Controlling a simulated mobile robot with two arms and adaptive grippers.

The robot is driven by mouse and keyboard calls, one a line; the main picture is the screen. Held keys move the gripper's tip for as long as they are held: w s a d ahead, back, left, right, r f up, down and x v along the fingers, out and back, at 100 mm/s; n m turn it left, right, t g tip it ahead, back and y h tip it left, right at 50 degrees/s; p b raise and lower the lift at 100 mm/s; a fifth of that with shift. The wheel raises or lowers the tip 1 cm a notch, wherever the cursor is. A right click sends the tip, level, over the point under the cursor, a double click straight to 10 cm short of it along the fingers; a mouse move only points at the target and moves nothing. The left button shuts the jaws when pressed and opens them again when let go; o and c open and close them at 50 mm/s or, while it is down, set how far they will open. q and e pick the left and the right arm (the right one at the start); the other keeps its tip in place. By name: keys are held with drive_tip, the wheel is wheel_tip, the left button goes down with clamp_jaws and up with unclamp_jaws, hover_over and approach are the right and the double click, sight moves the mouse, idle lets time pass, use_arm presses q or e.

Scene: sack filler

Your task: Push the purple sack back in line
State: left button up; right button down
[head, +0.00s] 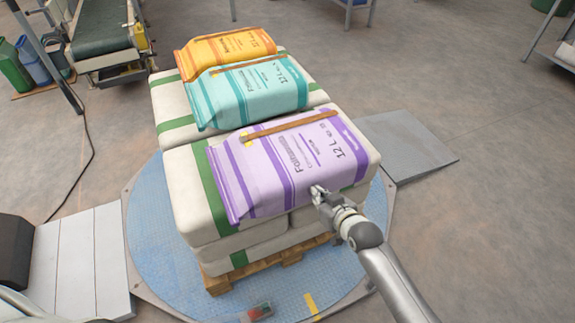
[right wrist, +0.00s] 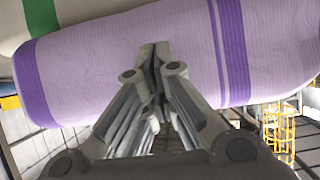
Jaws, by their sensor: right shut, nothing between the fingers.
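The purple sack (head: 285,163) lies on top of the white sacks at the near side of the stack, its near edge slightly skewed to the rows below. A brown stick or strap (head: 288,126) lies along its far side. My right gripper (head: 318,190) is shut and empty, with its fingertips at the sack's near side. In the right wrist view the shut fingers (right wrist: 155,50) point at the lilac side of the purple sack (right wrist: 110,65), and seem to touch it. My left gripper is not in view.
A teal sack (head: 255,92) and an orange sack (head: 225,48) lie behind the purple one. White sacks (head: 190,205) with green bands rest on a wooden pallet (head: 268,270) on a blue round turntable (head: 155,250). A conveyor (head: 100,28) stands at the back left.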

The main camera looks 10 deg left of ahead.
sight(312, 179)
drive_tip(key=shift+w+a+b, duration=0.55)
drive_tip(key=shift+w+a, duration=0.1)
drive_tip(key=shift+w, duration=0.25)
drive_tip(key=shift+w+a+b, duration=0.5)
drive_tip(key=shift+w+a, duration=0.1)
drive_tip(key=shift+w, duration=0.25)
drive_tip(key=shift+w+a+b, duration=0.55)
drive_tip(key=shift+w+a, duration=0.1)
drive_tip(key=shift+w, duration=0.25)
idle(0.5)
drive_tip(key=shift+w+a+b, duration=0.8)
drive_tip(key=shift+w+b, duration=0.15)
drive_tip(key=shift+w, duration=0.1)
drive_tip(key=shift+w+a+b, duration=0.75)
drive_tip(key=shift+w+b, duration=0.2)
drive_tip(key=shift+w, duration=0.1)
idle(0.6)
drive_tip(key=shift+s+d+r+p, duration=0.25)
drive_tip(key=shift+s+r+p, duration=0.1)
drive_tip(key=shift+p, duration=0.5)
drive_tip(key=p+v, duration=0.2)
drive_tip(key=p, duration=0.1)
drive_tip(key=p+v, duration=0.3)
drive_tip(key=shift+s+d+f, duration=0.1)
drive_tip(key=shift+f, duration=0.1)
drive_tip(key=shift+s+d+r+p, duration=0.2)
drive_tip(key=shift+s+d+p, duration=0.1)
drive_tip(key=shift+s+p, duration=0.25)
drive_tip(key=shift+s+d, duration=0.1)
drive_tip(key=shift+d, duration=0.05)
